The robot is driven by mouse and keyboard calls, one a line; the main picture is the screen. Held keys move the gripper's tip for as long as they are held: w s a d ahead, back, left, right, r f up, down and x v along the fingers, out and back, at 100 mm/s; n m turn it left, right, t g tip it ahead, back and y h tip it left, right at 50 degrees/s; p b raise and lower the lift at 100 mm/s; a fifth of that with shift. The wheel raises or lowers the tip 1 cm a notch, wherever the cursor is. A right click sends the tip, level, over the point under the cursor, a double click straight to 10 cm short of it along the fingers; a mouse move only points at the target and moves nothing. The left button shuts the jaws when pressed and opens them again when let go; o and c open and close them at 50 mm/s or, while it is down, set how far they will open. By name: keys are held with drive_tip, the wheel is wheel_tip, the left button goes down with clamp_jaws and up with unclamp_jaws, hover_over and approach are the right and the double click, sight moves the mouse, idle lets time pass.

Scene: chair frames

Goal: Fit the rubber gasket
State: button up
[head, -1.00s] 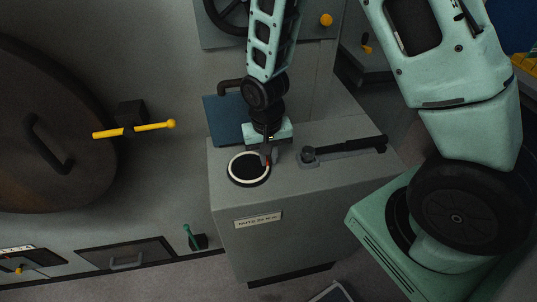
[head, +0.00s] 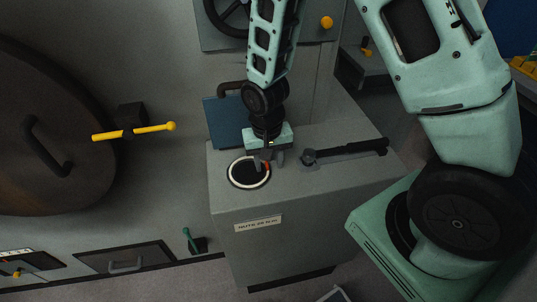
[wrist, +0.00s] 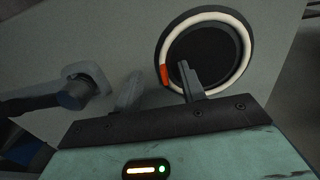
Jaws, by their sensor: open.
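A pale ring with an orange tab, which looks like the gasket (head: 233,180), lies around a dark round disc on top of the grey cabinet. In the wrist view the pale ring (wrist: 246,42) sits inside a wider dark rim, and the orange tab is on its left side. It looks flat; how deep it sits I cannot tell. My gripper (head: 268,161) is over the ring's right edge with its fingers spread. In the wrist view my gripper (wrist: 158,85) has one finger over the dark disc and one outside the ring, with the tab between them.
A dark-handled lever or tool (head: 345,152) lies right of the ring on the grey cabinet (head: 285,196). A blue panel (head: 222,121) stands behind it. A yellow-handled lever (head: 150,129) and a large round door (head: 55,125) are at left.

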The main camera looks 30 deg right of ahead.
wheel_tip(320, 180, up, 17)
drive_tip(key=b, duration=0.1)
drive_tip(key=shift+a+r, duration=0.15)
drive_tip(key=shift+a, duration=0.15)
idle(0.4)
drive_tip(key=s+a+n, duration=0.5)
drive_tip(key=s, duration=0.4)
drive_tip(key=s+a+n+y, duration=0.1)
drive_tip(key=s+a+n, duration=0.4)
drive_tip(key=s, duration=0.4)
drive_tip(key=shift+s+a+r+n, duration=0.25)
drive_tip(key=shift+a+n, duration=0.1)
drive_tip(key=shift+n, duration=0.35)
